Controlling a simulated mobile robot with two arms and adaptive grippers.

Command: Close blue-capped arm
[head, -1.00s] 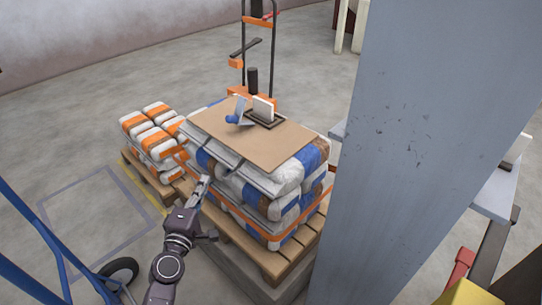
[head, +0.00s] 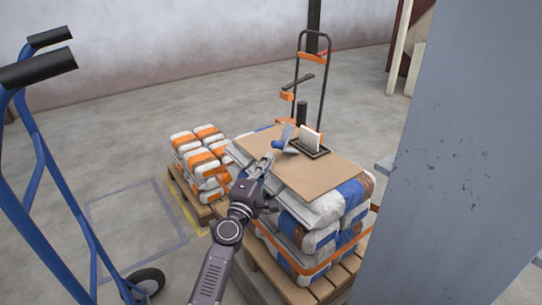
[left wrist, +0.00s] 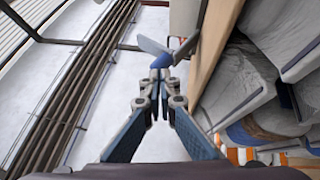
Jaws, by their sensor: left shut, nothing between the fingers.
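The blue-capped arm (head: 278,144) is a small grey plate with a blue end, standing tilted at the left of a dark tray (head: 318,152) on a brown board. A white upright plate (head: 310,138) stands in the tray beside it, apart from it. My left gripper (head: 264,163) is at the board's near left edge, just short of the blue end and seemingly shut and empty. In the left wrist view the blue cap (left wrist: 161,61) shows straight beyond the fingertips (left wrist: 160,88); whether they touch is unclear. My right gripper is not in view.
The board (head: 325,180) lies on stacked bags (head: 310,238) on a pallet. A smaller bag stack (head: 203,150) stands to the left. A blue hand truck (head: 45,165) is at far left, an orange-and-black one (head: 322,80) behind. A grey column (head: 465,150) blocks the right.

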